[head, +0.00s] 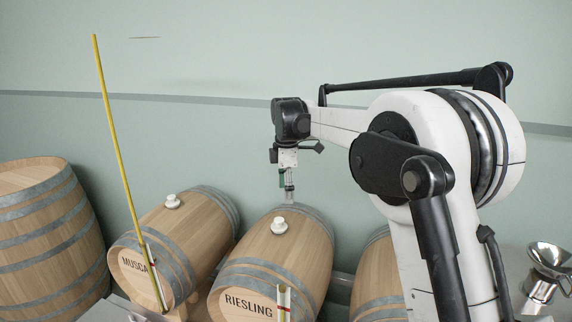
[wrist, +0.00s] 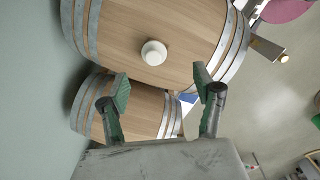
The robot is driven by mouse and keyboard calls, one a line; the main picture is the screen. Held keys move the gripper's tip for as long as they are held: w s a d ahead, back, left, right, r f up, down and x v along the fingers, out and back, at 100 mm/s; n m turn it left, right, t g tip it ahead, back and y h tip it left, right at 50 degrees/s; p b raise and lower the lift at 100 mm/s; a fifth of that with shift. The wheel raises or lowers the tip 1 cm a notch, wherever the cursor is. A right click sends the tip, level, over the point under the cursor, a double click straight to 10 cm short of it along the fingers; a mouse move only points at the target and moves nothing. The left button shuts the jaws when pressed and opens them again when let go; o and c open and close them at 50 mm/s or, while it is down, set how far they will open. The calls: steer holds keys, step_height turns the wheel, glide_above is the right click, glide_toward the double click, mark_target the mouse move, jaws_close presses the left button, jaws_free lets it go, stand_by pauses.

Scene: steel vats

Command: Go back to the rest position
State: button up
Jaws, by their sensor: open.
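My gripper (head: 288,182) hangs from my arm in the head view, above and behind the RIESLING barrel (head: 262,262). In the wrist view my gripper (wrist: 161,88) shows two green-padded fingers spread wide, with nothing between them. A barrel with a white bung (wrist: 154,52) lies beyond the fingertips, and a second barrel (wrist: 144,108) shows behind the fingers. In the head view the RIESLING barrel has a white bung (head: 280,225) on top. The gripper appears apart from the barrels.
The MUSCAT barrel (head: 160,262) lies to the left with a white bung (head: 172,201) and a tall yellow stick (head: 118,150) at its front. A large barrel (head: 45,235) stands at far left. A third lying barrel (head: 378,280) is partly hidden by my arm. A steel funnel-like vessel (head: 546,270) is at right.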

steer(key=s+d+r+m+t, duration=0.1)
steer(key=s+d+r+m, duration=0.3)
steer(key=s, duration=0.3)
steer(key=s+d+r+m+t, duration=0.1)
steer(key=s+d+m, duration=0.2)
steer(key=s+d, duration=0.3)
steer(key=s+d+r+m+t, duration=0.1)
steer(key=s+d+r+m, duration=0.25)
steer(key=s, duration=0.45)
steer(key=s+d+f+m+t, duration=0.1)
steer(key=s+d+f+m, duration=0.1)
steer(key=s, duration=0.5)
steer(key=s+d+f+m+t, duration=0.1)
steer(key=s+d+f+m, duration=0.2)
steer(key=s, duration=0.4)
steer(key=s+d+f+m+t, duration=0.1)
steer(key=s+d+f+m, duration=0.1)
steer(key=s+f+m, duration=0.3)
steer(key=shift+s+d+f+t+b, duration=0.25)
steer(key=shift+s+f+t+b, duration=0.2)
steer(key=shift+s, duration=0.7)
